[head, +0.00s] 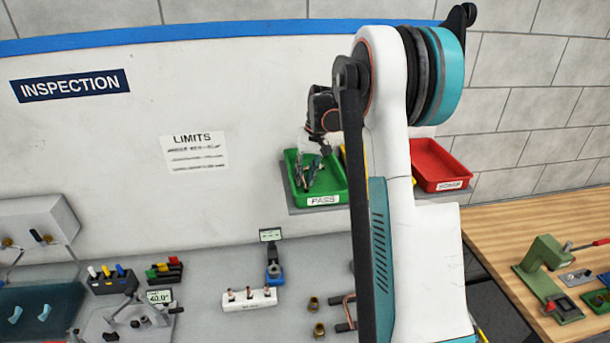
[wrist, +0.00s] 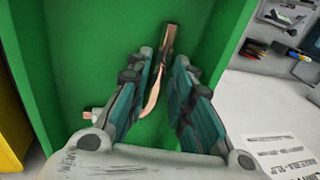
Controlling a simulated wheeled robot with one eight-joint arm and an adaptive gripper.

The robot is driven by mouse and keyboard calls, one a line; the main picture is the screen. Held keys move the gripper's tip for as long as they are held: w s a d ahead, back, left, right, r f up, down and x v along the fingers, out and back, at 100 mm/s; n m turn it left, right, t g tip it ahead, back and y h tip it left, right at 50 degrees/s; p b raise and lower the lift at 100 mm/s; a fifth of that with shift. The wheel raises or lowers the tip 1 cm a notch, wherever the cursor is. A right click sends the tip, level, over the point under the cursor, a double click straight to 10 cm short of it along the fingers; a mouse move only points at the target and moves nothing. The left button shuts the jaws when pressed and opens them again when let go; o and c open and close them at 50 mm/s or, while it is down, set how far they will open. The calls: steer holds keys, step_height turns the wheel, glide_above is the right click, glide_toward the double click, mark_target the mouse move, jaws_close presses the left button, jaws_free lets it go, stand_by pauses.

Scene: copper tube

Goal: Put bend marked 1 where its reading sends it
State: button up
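A copper bend (wrist: 158,75) shows in the wrist view inside the green PASS bin (wrist: 75,40). One leg lies between my fingers, and a short end shows left of the left finger; the finger hides the part between. No mark is readable on it. My gripper (wrist: 164,62) reaches into the bin with its fingers apart, and the gap looks wider than the tube. Whether a finger touches the bend is unclear. In the head view my gripper (head: 312,178) is at the green bin (head: 325,199), and the bend cannot be made out there.
A red bin (head: 440,165) stands right of my arm, and a yellow bin (head: 343,155) is mostly hidden behind it. A LIMITS sheet (head: 195,152) hangs on the wall. The bench below holds a white block with pegs (head: 249,299), gauges, brass fittings and another copper tube (head: 349,312).

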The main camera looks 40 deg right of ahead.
steer(key=v, duration=1.2)
steer(key=shift+r+b, duration=0.15)
steer(key=shift+b, duration=0.3)
